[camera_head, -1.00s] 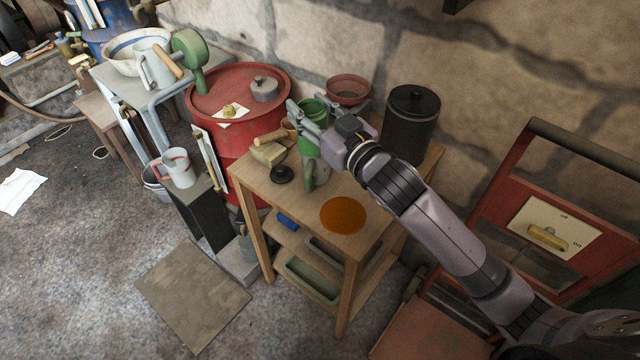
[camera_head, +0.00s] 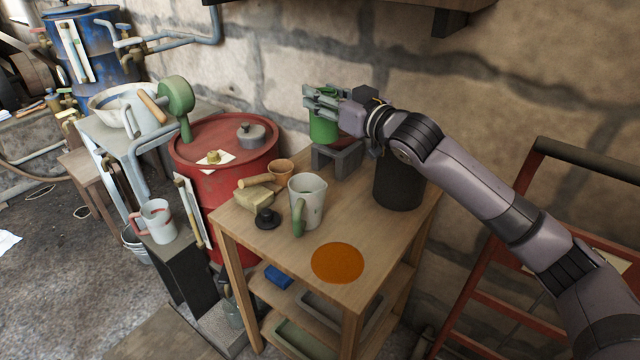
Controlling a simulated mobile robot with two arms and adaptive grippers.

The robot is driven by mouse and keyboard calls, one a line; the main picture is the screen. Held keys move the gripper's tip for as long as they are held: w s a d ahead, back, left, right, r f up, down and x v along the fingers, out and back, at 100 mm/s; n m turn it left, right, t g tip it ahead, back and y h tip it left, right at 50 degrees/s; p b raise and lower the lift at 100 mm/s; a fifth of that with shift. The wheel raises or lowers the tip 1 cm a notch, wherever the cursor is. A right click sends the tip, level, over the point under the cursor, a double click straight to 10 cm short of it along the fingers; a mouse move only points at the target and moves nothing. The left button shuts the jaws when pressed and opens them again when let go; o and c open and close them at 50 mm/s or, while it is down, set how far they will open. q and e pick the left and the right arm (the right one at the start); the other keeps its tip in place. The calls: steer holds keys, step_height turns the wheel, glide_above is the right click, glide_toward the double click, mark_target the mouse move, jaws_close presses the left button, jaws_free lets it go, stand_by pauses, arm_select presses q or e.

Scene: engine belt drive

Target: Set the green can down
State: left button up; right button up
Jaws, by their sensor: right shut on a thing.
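My right gripper (camera_head: 322,104) is shut on the green can (camera_head: 323,130) and holds it upright in the air at the back of the wooden table (camera_head: 372,228). The can shows in front of the stone wall, above and slightly left of a grey block-like stand (camera_head: 347,161). I cannot tell how far the can is from the stand. Gripper fingers cover the can's upper part. A flat orange disc (camera_head: 338,262) lies on the table's front right part, with nothing on it. My left gripper is not in view.
A pale jug with a green handle (camera_head: 308,198), a black knob-like piece (camera_head: 266,219) and a wooden mallet (camera_head: 262,180) stand or lie on the table's left. A dark canister (camera_head: 399,188) stands at the right under my arm. A red drum (camera_head: 222,158) stands left.

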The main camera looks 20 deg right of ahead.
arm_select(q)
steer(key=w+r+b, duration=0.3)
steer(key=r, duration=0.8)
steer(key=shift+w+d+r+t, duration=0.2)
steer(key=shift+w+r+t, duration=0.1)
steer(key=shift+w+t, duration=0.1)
arm_select(e)
step_height(320, 180, down, 16)
steer(key=o, duration=1)
steer(key=shift+f, duration=0.1)
steer(key=shift+s, duration=0.1)
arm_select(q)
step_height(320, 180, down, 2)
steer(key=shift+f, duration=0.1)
arm_select(e)
steer(key=v, duration=1.1)
steer(key=shift+s+d, duration=0.15)
steer(key=shift+s, duration=0.25)
